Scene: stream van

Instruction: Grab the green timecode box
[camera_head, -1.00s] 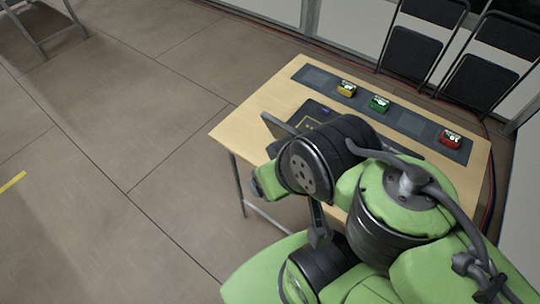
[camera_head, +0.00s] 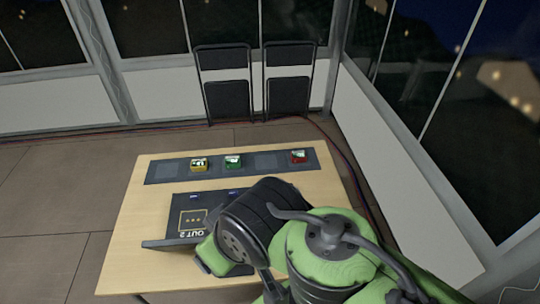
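The green timecode box (camera_head: 233,161) sits on a long dark strip (camera_head: 265,162) near the far side of the wooden table (camera_head: 140,212). A yellow box (camera_head: 199,164) stands to its left and a red box (camera_head: 298,156) farther to its right on the same strip. My green and black arm reaches over the table's near right part, apart from the boxes. The end of my gripper is hidden behind the arm's links, so its fingers cannot be made out.
Two folding chairs (camera_head: 227,95) stand against the far wall. Cables (camera_head: 340,150) run along the floor behind and right of the table. Floor at left is clear.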

